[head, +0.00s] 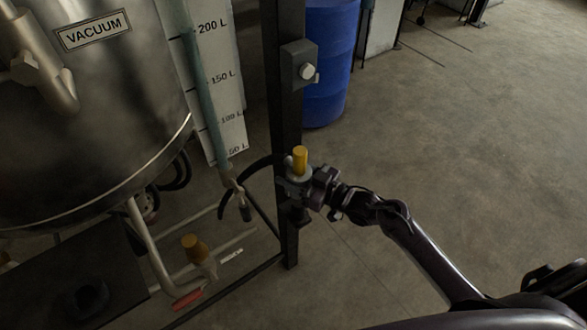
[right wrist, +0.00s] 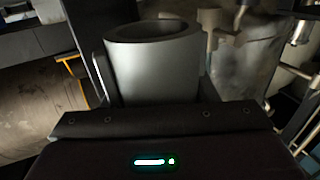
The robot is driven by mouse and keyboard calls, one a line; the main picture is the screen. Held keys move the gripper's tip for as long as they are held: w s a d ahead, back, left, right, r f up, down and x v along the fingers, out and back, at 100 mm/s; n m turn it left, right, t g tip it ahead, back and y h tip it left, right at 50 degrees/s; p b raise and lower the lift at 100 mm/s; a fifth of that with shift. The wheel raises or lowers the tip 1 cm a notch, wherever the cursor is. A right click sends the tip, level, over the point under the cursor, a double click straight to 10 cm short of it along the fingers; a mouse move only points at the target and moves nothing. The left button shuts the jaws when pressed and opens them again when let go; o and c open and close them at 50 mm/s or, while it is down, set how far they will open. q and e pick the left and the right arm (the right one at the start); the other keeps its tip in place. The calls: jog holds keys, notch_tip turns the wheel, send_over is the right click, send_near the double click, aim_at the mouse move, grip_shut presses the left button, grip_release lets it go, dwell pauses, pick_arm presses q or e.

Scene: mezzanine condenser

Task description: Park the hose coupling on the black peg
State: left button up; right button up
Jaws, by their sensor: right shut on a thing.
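My right gripper (head: 306,190) is shut on a grey coupling (head: 294,180) in front of the dark post. In the right wrist view the coupling (right wrist: 153,65) is a wide hollow grey cylinder, upright, with its open end up. A yellow cylinder (head: 300,158) stands just above the grip in the head view; I cannot tell whether it is part of the coupling or behind it. A black hose (head: 255,163) arcs left from the grip area. I cannot make out the black peg for certain; a dark round stub (head: 91,297) shows on a dark box at the lower left. My left gripper is not in view.
The dark upright post (head: 290,120) carries a bracket (head: 299,65) with a pale knob. A steel vacuum vessel (head: 90,120) and a litre scale (head: 222,90) stand at left. Another yellow-topped fitting (head: 194,248) is low down. A blue drum (head: 330,60) is behind. The right floor is clear.

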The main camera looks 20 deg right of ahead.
jog(key=shift+r, duration=0.15)
jog(key=shift+p, duration=0.3)
jog(key=b, duration=0.4)
send_over(294, 199)
notch_tip(294, 199, down, 5)
jog(key=shift+w+f, duration=0.1)
jog(key=shift+f, duration=0.1)
jog(key=shift+f+b, duration=0.3)
jog(key=shift+b, duration=0.1)
jog(key=shift+p, duration=0.3)
dwell(1.0)
jog(key=shift+f+b, duration=2.6)
jog(key=shift+f, duration=0.65)
jog(key=o, duration=1.3)
jog(key=shift+o, duration=0.2)
jog(key=shift+f, duration=0.1)
